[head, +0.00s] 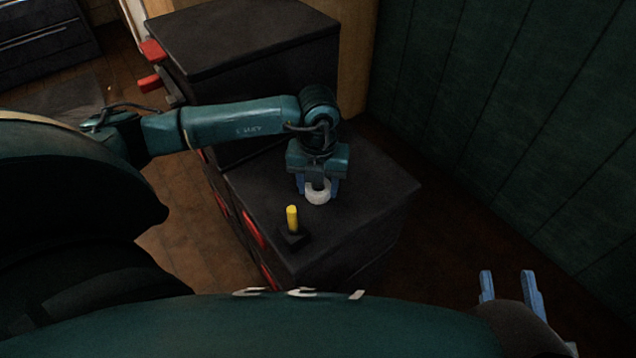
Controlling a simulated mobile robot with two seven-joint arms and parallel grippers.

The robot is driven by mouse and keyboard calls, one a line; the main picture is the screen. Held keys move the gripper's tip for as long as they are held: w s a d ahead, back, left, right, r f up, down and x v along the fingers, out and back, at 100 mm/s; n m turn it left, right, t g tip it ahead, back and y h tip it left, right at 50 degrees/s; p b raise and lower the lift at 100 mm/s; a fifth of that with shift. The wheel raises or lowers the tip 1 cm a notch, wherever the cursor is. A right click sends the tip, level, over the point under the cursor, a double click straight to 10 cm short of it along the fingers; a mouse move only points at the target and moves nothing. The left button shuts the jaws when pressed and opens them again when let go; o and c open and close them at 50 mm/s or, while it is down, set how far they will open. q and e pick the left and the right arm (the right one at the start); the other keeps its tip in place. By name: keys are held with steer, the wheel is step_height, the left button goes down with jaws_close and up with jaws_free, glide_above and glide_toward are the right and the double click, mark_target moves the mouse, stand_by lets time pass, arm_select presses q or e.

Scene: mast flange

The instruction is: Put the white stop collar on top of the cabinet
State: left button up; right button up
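The white stop collar (318,197) is a short, thick ring with a dark centre, at the top of the low black cabinet (375,205). My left gripper (319,187) points down over it, with one blue finger on each side. The fingers look very close to the collar's sides, but I cannot tell whether they press on it. I also cannot tell whether the collar rests on the cabinet top or is slightly above it. My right gripper (508,290) is at the lower right, open and empty, its two blue fingers apart.
A yellow peg (292,218) stands upright on a black base (293,237) at the cabinet's near-left part. A taller black cabinet (240,35) stands behind. A green panelled wall (500,110) is on the right. The cabinet top is clear right of the collar.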

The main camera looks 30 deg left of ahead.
arm_select(q)
steer(key=o, duration=0.5)
steer(key=shift+c, duration=0.2)
